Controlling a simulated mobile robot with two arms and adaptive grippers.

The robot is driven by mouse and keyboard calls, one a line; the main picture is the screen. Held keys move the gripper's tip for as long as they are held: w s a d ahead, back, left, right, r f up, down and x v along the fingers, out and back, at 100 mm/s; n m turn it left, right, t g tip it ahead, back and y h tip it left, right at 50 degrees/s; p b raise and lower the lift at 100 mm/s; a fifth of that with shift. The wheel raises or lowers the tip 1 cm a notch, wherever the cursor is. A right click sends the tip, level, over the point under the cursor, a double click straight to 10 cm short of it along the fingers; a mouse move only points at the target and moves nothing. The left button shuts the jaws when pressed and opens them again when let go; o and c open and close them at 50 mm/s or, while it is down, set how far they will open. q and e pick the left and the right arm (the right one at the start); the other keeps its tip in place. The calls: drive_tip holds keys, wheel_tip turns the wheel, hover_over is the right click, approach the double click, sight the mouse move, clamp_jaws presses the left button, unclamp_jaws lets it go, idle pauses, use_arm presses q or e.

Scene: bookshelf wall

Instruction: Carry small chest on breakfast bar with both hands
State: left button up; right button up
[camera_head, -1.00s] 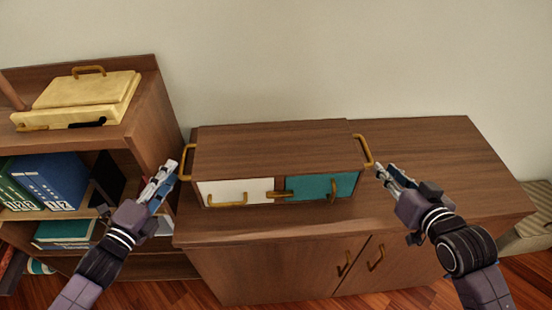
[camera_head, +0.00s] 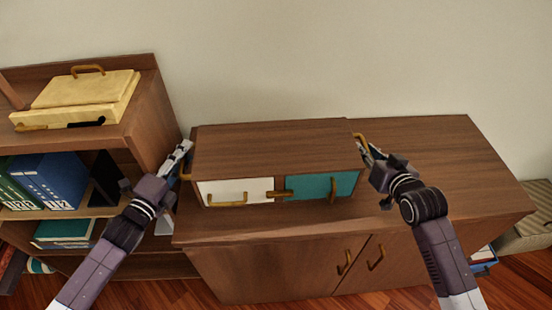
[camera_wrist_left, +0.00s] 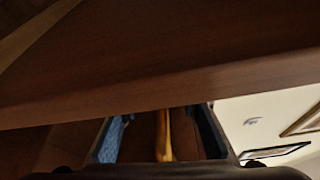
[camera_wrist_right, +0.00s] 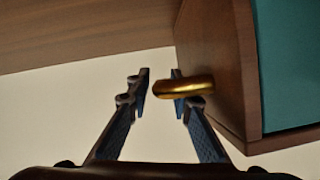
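The small chest (camera_head: 275,148) is a brown wooden box with a white and a teal drawer front and a gold handle on each side. It sits on a brown cabinet (camera_head: 440,160). My left gripper (camera_head: 184,152) is at the left side handle; in the left wrist view its fingers (camera_wrist_left: 160,130) are apart with the gold handle (camera_wrist_left: 163,138) between them. My right gripper (camera_head: 366,150) is at the right side handle (camera_head: 359,138); in the right wrist view its fingers (camera_wrist_right: 160,82) are apart and the handle (camera_wrist_right: 184,90) overlaps the finger nearer the chest.
A bookshelf (camera_head: 145,115) adjoins on the left, close to my left arm, with a yellow case (camera_head: 80,98) on top and blue binders (camera_head: 55,180) inside. The cabinet top right of the chest is clear. A wall (camera_head: 300,60) stands behind.

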use_arm(q)
drive_tip(key=shift+c, duration=0.7)
use_arm(e)
drive_tip(key=shift+c, duration=0.6)
use_arm(q)
drive_tip(key=c, duration=0.5)
use_arm(e)
clamp_jaws()
use_arm(q)
clamp_jaws()
drive_tip(key=shift+r, duration=0.2)
use_arm(e)
drive_tip(key=shift+w+r, duration=0.1)
drive_tip(key=shift+r, duration=0.15)
